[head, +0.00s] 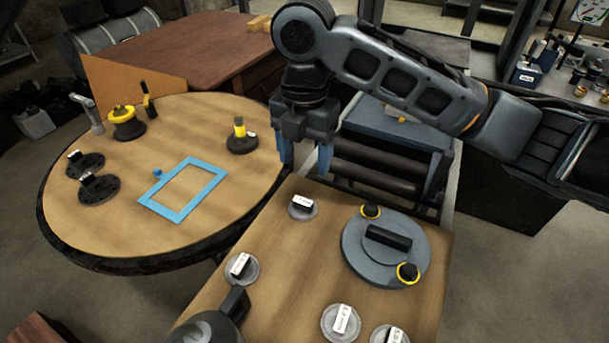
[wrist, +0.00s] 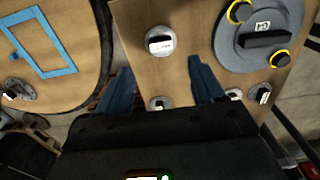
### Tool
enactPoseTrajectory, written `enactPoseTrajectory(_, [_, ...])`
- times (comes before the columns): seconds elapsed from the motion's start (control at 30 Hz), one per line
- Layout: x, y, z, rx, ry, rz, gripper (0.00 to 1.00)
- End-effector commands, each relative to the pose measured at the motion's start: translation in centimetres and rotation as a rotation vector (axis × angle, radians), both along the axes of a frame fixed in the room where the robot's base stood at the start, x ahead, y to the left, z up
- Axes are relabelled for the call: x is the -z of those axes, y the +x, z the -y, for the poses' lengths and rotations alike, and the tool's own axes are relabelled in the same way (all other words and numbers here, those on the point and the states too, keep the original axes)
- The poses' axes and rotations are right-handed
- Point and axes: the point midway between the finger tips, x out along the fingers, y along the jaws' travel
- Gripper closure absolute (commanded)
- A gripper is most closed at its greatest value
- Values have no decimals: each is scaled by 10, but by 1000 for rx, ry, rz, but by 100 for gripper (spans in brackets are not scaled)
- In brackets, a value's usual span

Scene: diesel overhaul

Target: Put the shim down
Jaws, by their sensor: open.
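My gripper (head: 305,160) is open, its blue fingers pointing down, above the back left edge of the wooden worktop (head: 275,262). Nothing shows held between the fingers. Several small grey discs with white-labelled grips lie on this worktop; I cannot tell which one is the shim. The closest disc (head: 303,207) lies flat just below and in front of my gripper, apart from the fingers. In the wrist view this disc (wrist: 160,42) appears just beyond the gap between the open fingertips (wrist: 160,73). Another disc (head: 241,268) lies at the worktop's left edge.
A large grey round plate (head: 350,258) with a black handle and yellow-ringed knobs lies on the right of the worktop. The round table (head: 105,225) at left holds a blue frame (head: 160,206), empty inside, and several dark parts. A roller stand (head: 385,178) is behind.

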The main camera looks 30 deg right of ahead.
Motion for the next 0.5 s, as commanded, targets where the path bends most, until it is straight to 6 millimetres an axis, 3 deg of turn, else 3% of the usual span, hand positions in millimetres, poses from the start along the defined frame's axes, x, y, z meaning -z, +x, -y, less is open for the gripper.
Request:
enactPoseTrajectory(0.2, [-20,0,0,-1,-1,0,33])
enactPoseTrajectory(0.5, [-23,0,0,0,-1,-1,33])
